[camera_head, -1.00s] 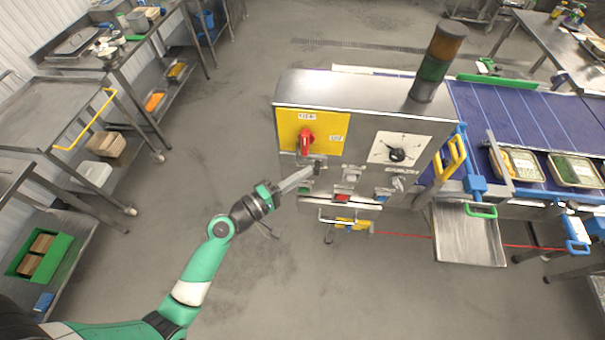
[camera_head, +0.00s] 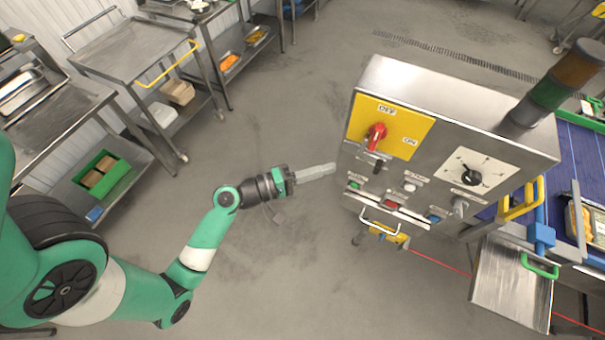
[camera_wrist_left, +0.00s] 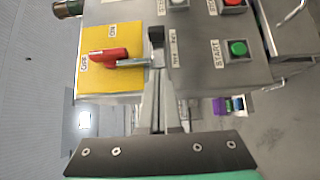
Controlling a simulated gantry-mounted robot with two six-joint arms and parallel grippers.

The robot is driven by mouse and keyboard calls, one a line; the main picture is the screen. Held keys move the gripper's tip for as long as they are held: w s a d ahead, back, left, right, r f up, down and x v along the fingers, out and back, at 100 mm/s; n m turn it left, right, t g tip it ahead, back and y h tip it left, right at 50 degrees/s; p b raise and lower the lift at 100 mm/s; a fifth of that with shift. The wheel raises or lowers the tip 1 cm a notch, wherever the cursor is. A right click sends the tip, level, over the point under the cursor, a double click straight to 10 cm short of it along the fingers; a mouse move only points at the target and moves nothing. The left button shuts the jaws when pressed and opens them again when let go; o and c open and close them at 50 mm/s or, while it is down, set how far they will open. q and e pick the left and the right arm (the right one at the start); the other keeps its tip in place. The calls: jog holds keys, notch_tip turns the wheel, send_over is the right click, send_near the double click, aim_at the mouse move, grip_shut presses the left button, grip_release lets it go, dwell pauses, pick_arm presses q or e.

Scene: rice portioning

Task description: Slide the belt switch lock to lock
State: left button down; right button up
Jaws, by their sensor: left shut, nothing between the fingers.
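The steel control cabinet (camera_head: 440,95) carries a yellow plate (camera_head: 403,122) marked OFF and ON, with a red rotary switch (camera_head: 376,136) on it. A dark slider, the belt switch lock (camera_head: 377,166), sits just below the plate's edge. In the left wrist view the red switch (camera_wrist_left: 108,55) has a metal bar reaching toward the dark lock slider (camera_wrist_left: 156,35), beside a small label too blurred to read. My left gripper (camera_head: 332,168) is shut and empty, left of the panel and apart from the lock in the head view. My right gripper is out of view.
Buttons and a dark selector knob (camera_head: 471,175) share the panel, with a metal handle (camera_head: 380,226) below. A signal tower (camera_head: 560,80) stands on the cabinet; a blue conveyor is at right. A steel cart (camera_head: 135,45) stands at left. The floor between is clear.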

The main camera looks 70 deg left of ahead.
pick_arm(q)
jog(key=s, duration=0.4)
jog(key=shift+s+a+b, duration=0.25)
jog(key=shift+b, duration=0.05)
jog(key=w+d+r+m+h+p, duration=0.3)
jog(key=w+d+r+m, duration=0.15)
jog(key=r, duration=0.65)
jog(key=w+d+r+m+h+p, duration=0.3)
jog(key=d+r+m, duration=0.25)
jog(key=r, duration=0.55)
jog(key=w+d+r+m+h+p, duration=0.35)
jog(key=d+r, duration=0.25)
jog(key=r, duration=0.6)
jog(key=s+d+r+m+t+p, duration=0.1)
jog(key=d+r+m, duration=0.15)
jog(key=r, duration=0.45)
jog(key=d+r+m+t, duration=0.1)
jog(key=r+m+t, duration=0.15)
jog(key=r, duration=0.35)
jog(key=s+a+r+t+y, duration=0.4)
jog(key=a+r+t+y, duration=0.2)
jog(key=r+y, duration=0.3)
notch_tip(320, 180, up, 3)
jog(key=shift+s+a+f+n, duration=0.15)
jog(key=shift+a+n, duration=0.15)
jog(key=shift+n, duration=0.05)
